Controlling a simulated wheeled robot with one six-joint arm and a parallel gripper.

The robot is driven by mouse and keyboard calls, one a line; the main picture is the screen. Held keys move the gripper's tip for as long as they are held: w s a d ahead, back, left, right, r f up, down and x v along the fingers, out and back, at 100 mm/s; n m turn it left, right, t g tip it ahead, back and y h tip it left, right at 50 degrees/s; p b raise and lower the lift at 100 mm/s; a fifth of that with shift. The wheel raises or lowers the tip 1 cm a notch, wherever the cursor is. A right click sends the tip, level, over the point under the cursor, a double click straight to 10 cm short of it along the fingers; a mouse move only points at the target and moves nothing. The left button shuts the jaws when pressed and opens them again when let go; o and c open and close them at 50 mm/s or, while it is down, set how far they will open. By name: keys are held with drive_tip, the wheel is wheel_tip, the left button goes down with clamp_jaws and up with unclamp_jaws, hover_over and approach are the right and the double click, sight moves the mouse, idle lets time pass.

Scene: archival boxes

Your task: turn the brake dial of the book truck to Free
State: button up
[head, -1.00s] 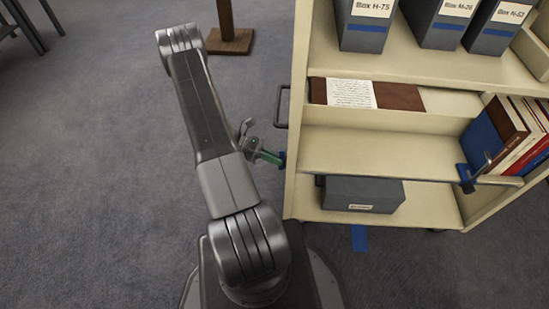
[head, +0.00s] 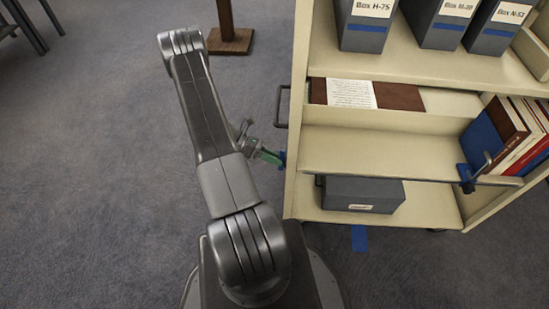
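The cream book truck (head: 400,148) stands at the right, its left end panel close to my arm. My gripper (head: 272,157) is beside that panel, partly hidden behind my arm, with green on its fingers. A small blue part (head: 282,155) on the left edge of the panel is at my fingertips. It may be the brake dial, but its face and any marks on it cannot be seen. Whether my fingers are open or closed on it is too small to tell.
A dark handle (head: 282,106) sticks out from the truck's left end, above my gripper. Grey boxes (head: 443,24), books (head: 500,135) and a lower box (head: 362,193) stand on the shelves. Blue tape (head: 359,238) lies on the floor.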

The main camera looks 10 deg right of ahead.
drive_tip(key=p+v, duration=0.1)
drive_tip(key=v, duration=1.2)
drive_tip(key=shift+w+a+p, duration=0.15)
drive_tip(key=shift+a+p, duration=0.2)
drive_tip(key=shift+p, duration=0.05)
drive_tip(key=b+x, duration=0.1)
drive_tip(key=x, duration=1.2)
drive_tip(key=shift+d+b, duration=0.4)
